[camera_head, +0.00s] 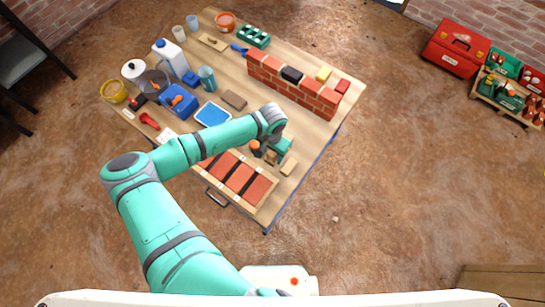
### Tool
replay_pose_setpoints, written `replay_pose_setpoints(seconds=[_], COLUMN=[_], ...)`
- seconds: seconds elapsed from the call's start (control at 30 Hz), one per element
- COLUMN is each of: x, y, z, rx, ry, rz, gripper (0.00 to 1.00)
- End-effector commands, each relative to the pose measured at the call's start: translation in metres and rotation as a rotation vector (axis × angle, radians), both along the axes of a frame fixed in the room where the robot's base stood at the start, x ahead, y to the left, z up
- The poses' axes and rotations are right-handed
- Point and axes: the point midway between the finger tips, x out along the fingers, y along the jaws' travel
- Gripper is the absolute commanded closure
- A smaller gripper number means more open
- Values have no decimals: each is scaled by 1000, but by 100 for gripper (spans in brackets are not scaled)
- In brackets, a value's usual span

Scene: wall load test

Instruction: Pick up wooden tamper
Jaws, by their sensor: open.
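My gripper (279,148) is over the front right part of the workbench, pointing down, with its jaws open. Its fingers are small and partly hidden by my wrist. A small wooden piece (271,157), which may be the wooden tamper, stands close beside or under the fingers. I cannot tell whether they touch it. A dark and orange upright item (255,148) stands just left of the gripper. A light wooden block (289,166) lies just right of it.
The workbench (325,130) carries a low brick wall (292,87) behind my gripper and a tray of bricks (238,178) in front left. A blue tray (212,115), tools, cups and a white jug (171,58) fill the left side. The bench's right edge is clear.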

Motion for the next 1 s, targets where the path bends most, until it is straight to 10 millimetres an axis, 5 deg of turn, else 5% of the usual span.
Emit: replay_pose_setpoints(seconds=[0.3,0.5,1.0], x=[0,0,0], y=[0,0,0], z=[-7,-6,5], rx=[1,0,-2], ry=[1,0,-1], rz=[0,0,0], gripper=[52,95,95])
